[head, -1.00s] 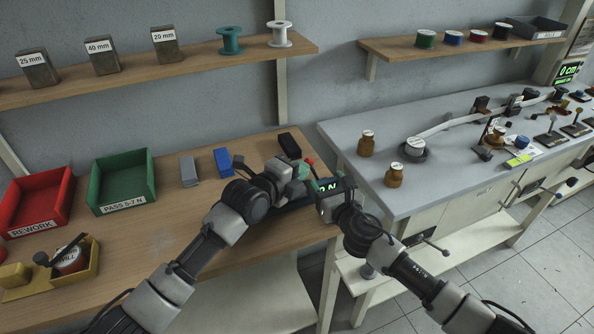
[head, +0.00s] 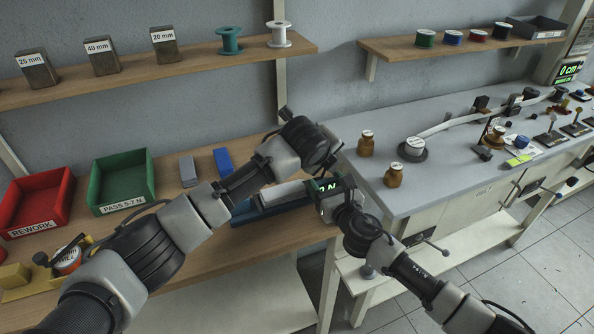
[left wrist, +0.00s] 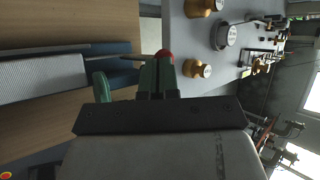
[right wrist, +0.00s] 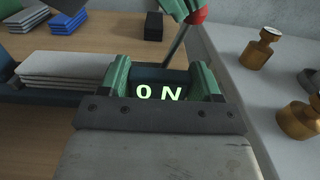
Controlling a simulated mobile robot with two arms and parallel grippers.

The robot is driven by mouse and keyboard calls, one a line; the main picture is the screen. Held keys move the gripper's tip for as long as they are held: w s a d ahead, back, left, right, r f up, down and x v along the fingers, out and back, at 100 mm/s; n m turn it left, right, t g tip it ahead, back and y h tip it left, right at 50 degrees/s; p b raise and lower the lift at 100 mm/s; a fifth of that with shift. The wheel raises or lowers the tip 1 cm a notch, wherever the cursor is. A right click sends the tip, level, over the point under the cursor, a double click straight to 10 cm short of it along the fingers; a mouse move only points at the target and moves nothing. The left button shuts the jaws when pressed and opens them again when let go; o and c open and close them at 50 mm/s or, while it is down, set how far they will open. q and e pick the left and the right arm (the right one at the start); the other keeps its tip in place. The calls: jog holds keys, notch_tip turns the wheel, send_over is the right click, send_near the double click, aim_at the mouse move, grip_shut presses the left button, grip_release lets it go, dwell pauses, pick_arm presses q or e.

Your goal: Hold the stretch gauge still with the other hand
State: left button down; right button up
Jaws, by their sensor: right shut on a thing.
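The stretch gauge (head: 262,216) is a dark blue unit on the wooden bench, with grey slabs (right wrist: 62,66) on it. Its green "0 N" readout (right wrist: 158,92) shows between my right gripper's fingers. My right gripper (right wrist: 162,78) is shut on the gauge at this readout end. A thin metal rod (right wrist: 175,48) with a red knob (right wrist: 196,16) rises there. My left gripper (left wrist: 158,68) has its green fingers together right by the red knob (left wrist: 165,55); whether they touch it is unclear. In the head view my left arm hides the knob and these fingertips.
Grey (head: 187,170) and blue (head: 222,160) blocks lie behind the gauge, near green (head: 122,208) and red (head: 40,228) bins. A black box (right wrist: 153,26) stands beyond the rod.

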pick_arm(q)
jog(key=shift+a, duration=0.1)
jog(key=shift+r, duration=0.8)
jog(key=a+f+v, duration=0.1)
jog(key=v, duration=1.2)
jog(key=shift+s+a+r, duration=0.15)
jog(key=shift+s+a, duration=0.1)
jog(key=shift+s, duration=0.3)
jog(key=s+a+f+n+t+h, duration=0.2)
jog(key=a+f+h, duration=0.4)
jog(key=a+f, duration=0.3)
notch_tip(320, 180, down, 3)
jog(key=shift+s+a+r+n+t+h, duration=0.1)
jog(key=shift+s+a+n+t+h, duration=0.25)
jog(key=shift+s+t, duration=0.45)
jog(key=shift+w, duration=0.2)
